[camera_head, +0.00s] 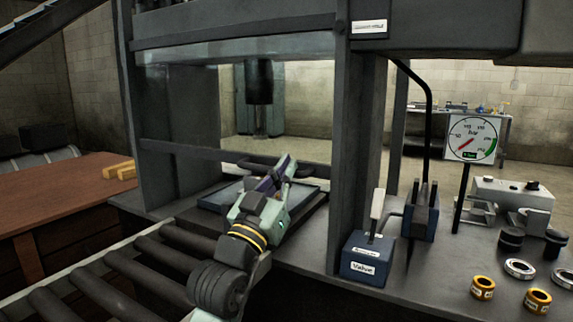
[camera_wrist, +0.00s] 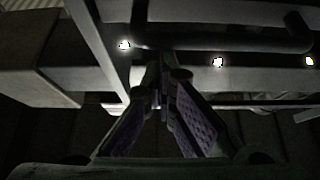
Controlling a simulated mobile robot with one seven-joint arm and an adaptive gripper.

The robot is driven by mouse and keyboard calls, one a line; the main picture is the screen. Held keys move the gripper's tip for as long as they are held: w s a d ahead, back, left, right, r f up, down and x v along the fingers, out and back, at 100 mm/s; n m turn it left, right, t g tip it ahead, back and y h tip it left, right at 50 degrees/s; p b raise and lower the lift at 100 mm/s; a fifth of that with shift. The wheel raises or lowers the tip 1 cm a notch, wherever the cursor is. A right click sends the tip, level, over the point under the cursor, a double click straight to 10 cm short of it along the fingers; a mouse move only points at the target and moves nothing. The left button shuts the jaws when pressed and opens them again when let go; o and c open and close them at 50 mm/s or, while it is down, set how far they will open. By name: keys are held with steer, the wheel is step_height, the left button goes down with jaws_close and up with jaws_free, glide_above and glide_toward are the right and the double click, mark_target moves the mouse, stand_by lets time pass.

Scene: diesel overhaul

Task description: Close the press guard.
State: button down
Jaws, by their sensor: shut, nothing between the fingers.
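The press guard (camera_head: 185,150) shows in the head view as a dark horizontal rail across the press opening, with a gap below it above the bed. Its dark bar handle (camera_head: 258,163) sits at the rail's front. My gripper (camera_head: 286,163) is in front of the opening, its fingers raised beside the handle and overlapping the handle's right part in the picture. In the wrist view, my gripper (camera_wrist: 162,85) has its fingers together and empty, close to the handle (camera_wrist: 225,43). I cannot tell whether they touch.
The press bed (camera_head: 308,198) lies under my gripper. A roller conveyor (camera_head: 125,278) runs at front left. To the right are the blue valve box (camera_head: 366,258) with its lever, a pressure gauge (camera_head: 472,138) and several rings (camera_head: 483,287). A brown table (camera_head: 60,195) stands left.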

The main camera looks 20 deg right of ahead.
step_height(320, 180, down, 16)
steer(key=b, duration=1)
steer(key=shift+d+r+b, duration=0.15)
steer(key=shift+d+b, duration=0.05)
steer(key=shift+b, duration=0.15)
steer(key=shift+w+r, duration=0.1)
